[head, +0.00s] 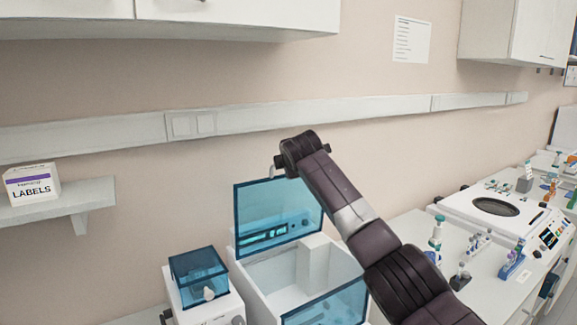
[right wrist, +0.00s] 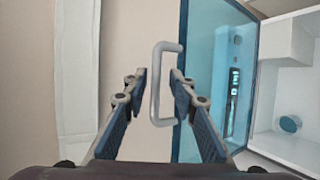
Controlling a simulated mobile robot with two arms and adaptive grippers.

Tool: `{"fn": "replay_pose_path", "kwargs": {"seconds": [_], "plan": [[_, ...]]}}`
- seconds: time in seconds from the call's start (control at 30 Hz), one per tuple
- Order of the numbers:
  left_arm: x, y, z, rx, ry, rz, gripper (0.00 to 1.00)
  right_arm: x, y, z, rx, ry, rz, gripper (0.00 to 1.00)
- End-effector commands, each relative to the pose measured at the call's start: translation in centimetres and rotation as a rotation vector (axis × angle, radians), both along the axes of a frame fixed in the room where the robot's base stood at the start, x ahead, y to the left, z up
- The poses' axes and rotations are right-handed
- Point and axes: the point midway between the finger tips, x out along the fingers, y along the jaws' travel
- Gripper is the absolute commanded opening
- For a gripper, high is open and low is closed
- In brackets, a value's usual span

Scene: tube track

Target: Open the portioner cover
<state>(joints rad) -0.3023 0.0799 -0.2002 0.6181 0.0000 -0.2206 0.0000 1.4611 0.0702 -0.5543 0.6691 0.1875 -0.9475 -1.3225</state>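The portioner, as far as I can tell, is the white box (head: 268,272) at the bottom middle of the head view. Its clear blue cover (head: 262,207) stands raised along the back, showing the white interior. In the right wrist view the cover (right wrist: 212,65) is at the right, with its pale handle (right wrist: 155,100) at its edge. My right gripper (right wrist: 160,80) is open, with the handle between its fingertips and gaps on both sides. In the head view my right gripper (head: 281,165) is at the cover's top edge, partly hidden by my wrist. My left gripper is out of view.
A second blue panel (head: 328,305) is at the box's front. A smaller device with a blue hood (head: 198,272) stands close on the left. Tube racks (head: 511,262) and a white instrument (head: 480,215) are on the bench to the right. A shelf (head: 75,203) juts out at left.

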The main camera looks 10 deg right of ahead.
Motion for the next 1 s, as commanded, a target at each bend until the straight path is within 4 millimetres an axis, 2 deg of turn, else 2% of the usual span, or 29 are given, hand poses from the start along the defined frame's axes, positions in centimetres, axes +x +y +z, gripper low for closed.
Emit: {"fn": "replay_pose_path", "kwargs": {"seconds": [0.27,0.47,1.0], "plan": [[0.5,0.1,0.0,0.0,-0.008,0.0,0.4,-0.2,0.0,0.0,0.001,0.001,0.0,0.26],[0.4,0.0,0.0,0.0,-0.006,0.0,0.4,-1.3,0.1,0.5,0.001,0.0,0.0,0.26],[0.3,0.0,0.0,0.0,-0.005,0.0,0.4,-7.2,0.6,3.2,0.0,-0.002,0.001,0.26]]}}
